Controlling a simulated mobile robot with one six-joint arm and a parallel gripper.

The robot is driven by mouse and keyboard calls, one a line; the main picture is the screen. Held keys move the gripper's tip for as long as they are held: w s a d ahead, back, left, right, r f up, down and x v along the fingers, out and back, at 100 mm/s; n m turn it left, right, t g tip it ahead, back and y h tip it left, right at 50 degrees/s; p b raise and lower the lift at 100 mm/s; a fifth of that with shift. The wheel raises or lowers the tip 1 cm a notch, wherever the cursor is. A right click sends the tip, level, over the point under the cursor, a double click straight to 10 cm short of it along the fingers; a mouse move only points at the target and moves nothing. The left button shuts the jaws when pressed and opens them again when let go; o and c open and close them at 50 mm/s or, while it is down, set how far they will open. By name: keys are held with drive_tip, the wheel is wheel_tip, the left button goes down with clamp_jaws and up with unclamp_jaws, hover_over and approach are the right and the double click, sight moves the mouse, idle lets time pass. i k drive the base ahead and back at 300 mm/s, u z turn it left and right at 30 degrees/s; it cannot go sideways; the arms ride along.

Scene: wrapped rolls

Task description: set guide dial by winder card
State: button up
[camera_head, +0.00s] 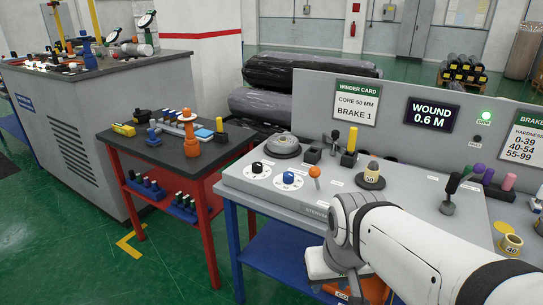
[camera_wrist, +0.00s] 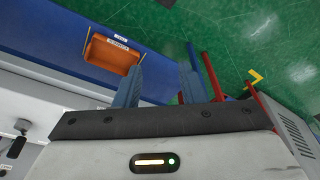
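The winder card (camera_head: 357,103) stands on the grey back panel, with a green header and the words CORE 50 MM and BRAKE 1. Two white round dials sit on the console's left part: one with a black knob (camera_head: 257,169), one with a blue knob (camera_head: 288,179). Their labels are too small to read, so I cannot tell which is the guide dial. My gripper (camera_wrist: 162,76) shows two blue fingers, apart, with nothing between them. In the head view it hangs low at the console's front edge, partly hidden by my arm, away from the dials.
An orange-knobbed lever (camera_head: 315,172) stands right of the dials, near a spool marked 50 (camera_head: 371,178). A display (camera_head: 432,114) reads WOUND 0.6 M. An orange bin (camera_wrist: 112,55) lies on the blue lower shelf. A red-legged side table (camera_head: 170,151) holds several parts.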

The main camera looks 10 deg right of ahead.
sight(287, 176)
drive_tip(key=i, duration=0.95)
